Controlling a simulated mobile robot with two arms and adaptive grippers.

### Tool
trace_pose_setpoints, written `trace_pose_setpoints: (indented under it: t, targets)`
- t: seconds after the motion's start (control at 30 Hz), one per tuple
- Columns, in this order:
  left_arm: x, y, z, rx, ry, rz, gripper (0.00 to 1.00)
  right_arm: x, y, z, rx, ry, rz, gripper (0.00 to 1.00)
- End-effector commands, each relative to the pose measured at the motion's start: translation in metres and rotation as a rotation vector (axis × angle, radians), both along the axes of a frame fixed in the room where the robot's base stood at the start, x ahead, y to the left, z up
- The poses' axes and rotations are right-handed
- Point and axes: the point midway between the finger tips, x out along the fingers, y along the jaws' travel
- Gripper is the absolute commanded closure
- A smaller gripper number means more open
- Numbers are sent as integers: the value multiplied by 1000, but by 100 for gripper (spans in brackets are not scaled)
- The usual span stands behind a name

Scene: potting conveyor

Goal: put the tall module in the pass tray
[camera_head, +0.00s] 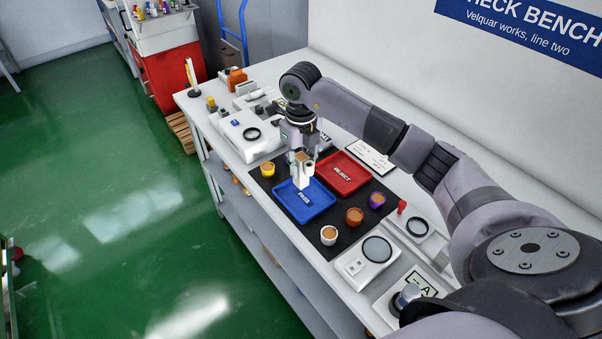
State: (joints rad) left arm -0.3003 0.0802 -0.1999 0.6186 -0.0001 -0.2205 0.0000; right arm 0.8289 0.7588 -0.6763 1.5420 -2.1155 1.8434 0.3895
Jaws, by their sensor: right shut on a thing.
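The blue pass tray (322,208) lies on a black mat on the bench, with the word PASS on its floor. My right gripper (301,180) points down over the back left part of this tray. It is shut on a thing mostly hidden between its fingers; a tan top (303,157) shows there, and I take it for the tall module. I cannot tell whether it touches the tray floor. My left gripper is not in view.
The red reject tray (366,184) lies behind the pass tray. Low cups stand around: yellow (267,175), orange (354,220), purple (377,204) and white (328,240). A white device with a round dark disc (376,249) stands in front. The front of the pass tray is clear.

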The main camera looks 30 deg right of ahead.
Motion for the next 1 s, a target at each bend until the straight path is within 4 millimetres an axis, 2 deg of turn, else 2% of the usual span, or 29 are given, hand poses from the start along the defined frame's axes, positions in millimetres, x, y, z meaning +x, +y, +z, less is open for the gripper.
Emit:
trace_pose_setpoints:
  t: [0.3,0.67,0.7,1.0]
  targets:
    - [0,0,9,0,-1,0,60,-1,1,-39,1,2,1,100]
    - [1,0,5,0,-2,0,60,0,0,-45,-1,0,1,100]
    - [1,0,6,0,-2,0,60,0,0,-44,-1,0,1,74]
    - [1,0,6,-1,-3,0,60,0,0,-44,0,1,1,55]
